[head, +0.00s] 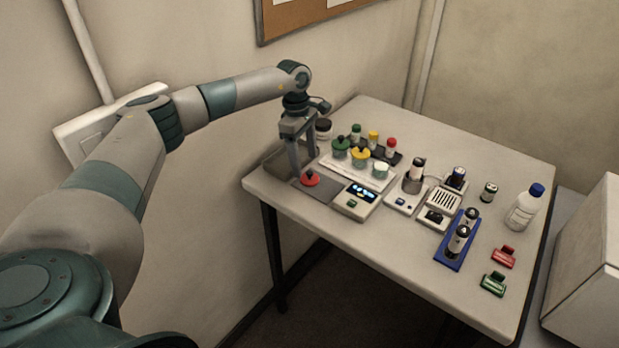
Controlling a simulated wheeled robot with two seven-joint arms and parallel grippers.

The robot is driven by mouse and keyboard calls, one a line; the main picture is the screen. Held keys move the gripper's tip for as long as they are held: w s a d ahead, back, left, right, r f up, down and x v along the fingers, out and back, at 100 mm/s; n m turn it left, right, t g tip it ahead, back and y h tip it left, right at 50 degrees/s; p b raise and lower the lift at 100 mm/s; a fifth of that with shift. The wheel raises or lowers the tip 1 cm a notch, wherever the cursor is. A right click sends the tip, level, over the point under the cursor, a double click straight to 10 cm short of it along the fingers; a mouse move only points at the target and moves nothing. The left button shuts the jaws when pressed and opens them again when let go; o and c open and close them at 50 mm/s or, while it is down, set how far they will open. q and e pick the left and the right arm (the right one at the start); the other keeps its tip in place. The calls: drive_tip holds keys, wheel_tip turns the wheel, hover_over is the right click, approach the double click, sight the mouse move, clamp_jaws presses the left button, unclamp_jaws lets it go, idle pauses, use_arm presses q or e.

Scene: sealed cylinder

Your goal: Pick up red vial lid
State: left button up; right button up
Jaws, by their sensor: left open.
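A red lid with a small knob (310,180) lies on a grey mat (322,192) near the left front edge of the table. A small vial with a red cap (391,145) stands in a dark rack farther back, beside a yellow-capped vial (373,137) and a green-capped vial (356,131). My left gripper (304,167) points down just above and behind the red lid, fingers apart, with nothing seen between them. I cannot tell whether a fingertip touches the lid. My right gripper is not in view.
Jars with a green lid (340,145) and a yellow lid (360,153) stand on a white tray right of the gripper. A scale (356,201) sits near the front edge. A blue rack (455,253), red and green clips and a white bottle (524,212) are at the right.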

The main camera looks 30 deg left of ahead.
sight(309, 172)
use_arm(q)
drive_tip(key=shift+w+d+f+p, duration=0.1)
drive_tip(key=shift+d+f+p, duration=0.15)
drive_tip(key=shift+f+p, duration=0.4)
drive_tip(key=f, duration=0.1)
drive_tip(key=f+p, duration=0.1)
drive_tip(key=shift+w+d+f, duration=0.1)
drive_tip(key=shift+d+f, duration=0.2)
drive_tip(key=shift+f, duration=0.4)
drive_tip(key=c, duration=1.1)
